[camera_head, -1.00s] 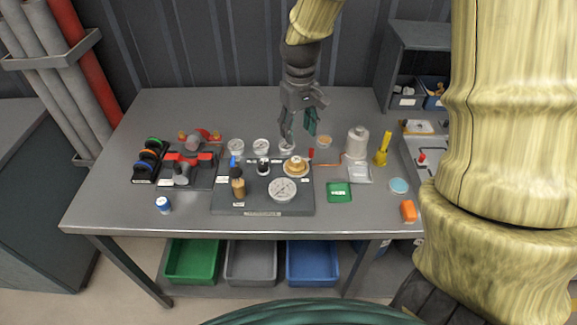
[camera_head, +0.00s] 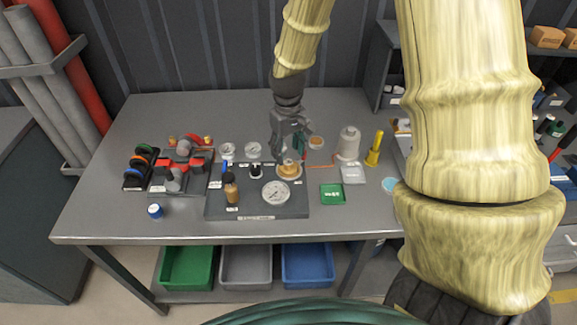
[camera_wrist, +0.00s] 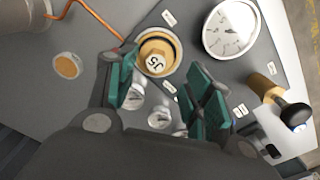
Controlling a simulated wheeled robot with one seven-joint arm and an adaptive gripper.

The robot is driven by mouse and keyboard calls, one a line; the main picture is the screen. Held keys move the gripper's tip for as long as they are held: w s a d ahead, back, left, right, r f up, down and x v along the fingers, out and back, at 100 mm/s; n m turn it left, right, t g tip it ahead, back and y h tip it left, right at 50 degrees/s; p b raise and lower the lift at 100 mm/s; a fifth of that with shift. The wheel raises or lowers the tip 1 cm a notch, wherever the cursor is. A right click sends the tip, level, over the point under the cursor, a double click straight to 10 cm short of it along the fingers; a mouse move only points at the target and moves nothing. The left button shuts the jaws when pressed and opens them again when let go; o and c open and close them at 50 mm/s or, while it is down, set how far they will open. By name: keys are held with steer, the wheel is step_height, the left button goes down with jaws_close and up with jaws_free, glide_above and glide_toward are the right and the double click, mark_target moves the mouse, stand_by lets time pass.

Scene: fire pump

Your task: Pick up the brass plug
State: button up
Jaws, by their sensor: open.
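A round brass piece with a dark mark on top, which looks like the brass plug (camera_head: 290,167), sits in a wider tan ring at the back right of a dark board (camera_head: 256,210). The brass plug also shows in the wrist view (camera_wrist: 155,61), at upper middle. My gripper (camera_head: 290,151) is open and empty, pointing down above and close behind the plug. In the wrist view its green-padded fingers (camera_wrist: 163,92) stand apart, with the plug just beyond the gap between them. Part of the plug is hidden by the gripper in the head view.
A large white gauge (camera_head: 276,192) and a brass-coloured cylinder with a black top (camera_head: 231,188) stand close by on the board. Small gauges (camera_head: 253,149) lie behind it. A pale canister (camera_head: 348,142) and a yellow object (camera_head: 374,148) stand right.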

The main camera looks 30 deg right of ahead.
mark_target(290, 163)
steer(key=shift+s+d+f+p, duration=0.15)
steer(key=shift+f+p, duration=0.25)
steer(key=shift+f, duration=0.35)
steer(key=shift+d+f+p, duration=0.1)
steer(key=shift+f+p, duration=0.35)
steer(key=shift+f, duration=1.15)
jaws_close()
